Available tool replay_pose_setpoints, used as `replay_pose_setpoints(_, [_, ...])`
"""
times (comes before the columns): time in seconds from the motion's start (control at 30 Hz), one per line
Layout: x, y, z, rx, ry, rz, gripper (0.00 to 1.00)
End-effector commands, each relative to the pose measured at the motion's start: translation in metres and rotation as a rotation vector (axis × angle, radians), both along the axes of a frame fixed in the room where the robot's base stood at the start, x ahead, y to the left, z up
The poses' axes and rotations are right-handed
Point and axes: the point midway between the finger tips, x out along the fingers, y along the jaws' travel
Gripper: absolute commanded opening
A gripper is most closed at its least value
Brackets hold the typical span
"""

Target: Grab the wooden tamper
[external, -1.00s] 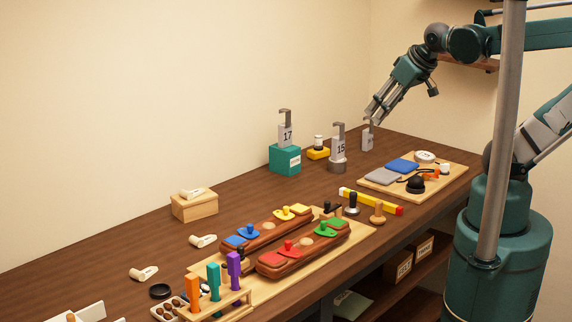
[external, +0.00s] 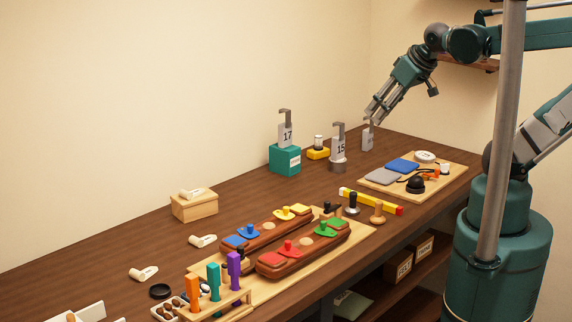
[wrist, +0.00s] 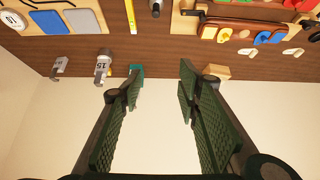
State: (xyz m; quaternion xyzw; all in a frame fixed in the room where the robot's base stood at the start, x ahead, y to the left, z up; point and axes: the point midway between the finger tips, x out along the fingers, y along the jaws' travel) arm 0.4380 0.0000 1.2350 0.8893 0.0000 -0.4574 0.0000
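The wooden tamper (external: 378,213) is a small light-brown knob on a round foot. It stands upright near the front edge of the bench, beside the red end of the yellow level. I cannot make it out in the wrist view. My gripper (external: 374,113) is high over the back of the bench, well apart from the tamper. In the wrist view my gripper (wrist: 161,82) has its two fingers spread wide, with nothing between them.
A metal tamper with a black top (external: 352,204) stands left of the wooden one. The yellow level (external: 370,201) lies behind them. A saddle-fitting board (external: 355,236) is to the left, a board with pads (external: 440,186) to the right. Numbered hooked weights (external: 339,150) stand behind.

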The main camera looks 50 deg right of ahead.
Motion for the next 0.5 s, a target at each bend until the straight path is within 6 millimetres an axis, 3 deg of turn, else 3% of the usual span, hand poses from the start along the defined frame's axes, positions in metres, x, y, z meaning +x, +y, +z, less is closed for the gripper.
replay_pose_setpoints(0.5, [0.0016,-0.0003,-0.005,0.027,0.012,-0.04,0.33])
